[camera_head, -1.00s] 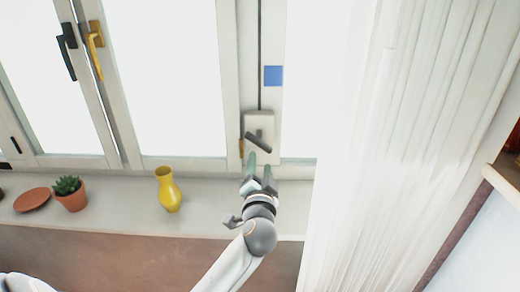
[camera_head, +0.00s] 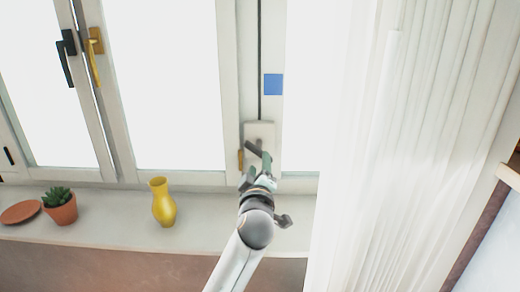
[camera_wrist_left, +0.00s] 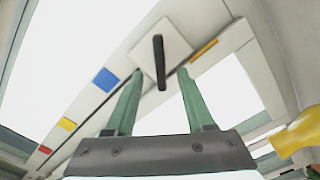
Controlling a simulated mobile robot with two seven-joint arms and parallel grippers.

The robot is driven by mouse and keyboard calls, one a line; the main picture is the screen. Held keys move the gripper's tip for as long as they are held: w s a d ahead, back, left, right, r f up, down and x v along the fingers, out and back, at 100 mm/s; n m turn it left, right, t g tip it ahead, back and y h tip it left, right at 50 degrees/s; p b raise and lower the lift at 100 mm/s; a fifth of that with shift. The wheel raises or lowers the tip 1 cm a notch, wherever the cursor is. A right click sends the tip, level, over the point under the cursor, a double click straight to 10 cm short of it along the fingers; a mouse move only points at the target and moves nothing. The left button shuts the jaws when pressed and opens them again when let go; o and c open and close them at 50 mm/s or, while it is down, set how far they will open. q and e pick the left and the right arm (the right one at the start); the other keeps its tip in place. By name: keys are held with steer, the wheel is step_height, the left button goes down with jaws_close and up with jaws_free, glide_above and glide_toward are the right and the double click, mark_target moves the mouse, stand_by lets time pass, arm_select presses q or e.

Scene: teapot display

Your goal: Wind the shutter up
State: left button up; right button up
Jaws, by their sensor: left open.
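The winder is a pale box (camera_head: 260,131) on the window post, with a dark crank handle (camera_head: 257,149) on its front. A dark vertical line (camera_head: 260,60) runs up the post above it. In the left wrist view the handle (camera_wrist_left: 159,62) lies between the fingertips in the picture, and the box (camera_wrist_left: 172,45) is behind it. My left gripper (camera_head: 257,170) is open at the handle's lower end, its green fingers (camera_wrist_left: 125,105) spread. I cannot tell if they touch the handle. The shutter cannot be made out in the bright panes. My right gripper is not in view.
A blue square (camera_head: 273,84) sits on the post; yellow (camera_wrist_left: 67,124) and red (camera_wrist_left: 44,149) marks show further along. A yellow vase (camera_head: 163,203) and potted plant (camera_head: 60,206) stand on the sill (camera_head: 110,215). A white curtain (camera_head: 400,170) hangs close on the right.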

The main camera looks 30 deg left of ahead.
mark_target(260, 149)
arm_select(q)
steer(key=x, duration=0.9)
steer(key=shift+w+a+p, duration=0.1)
steer(key=shift+w+p, duration=0.2)
steer(key=shift+p, duration=0.05)
jaws_close()
steer(key=shift+f, duration=0.1)
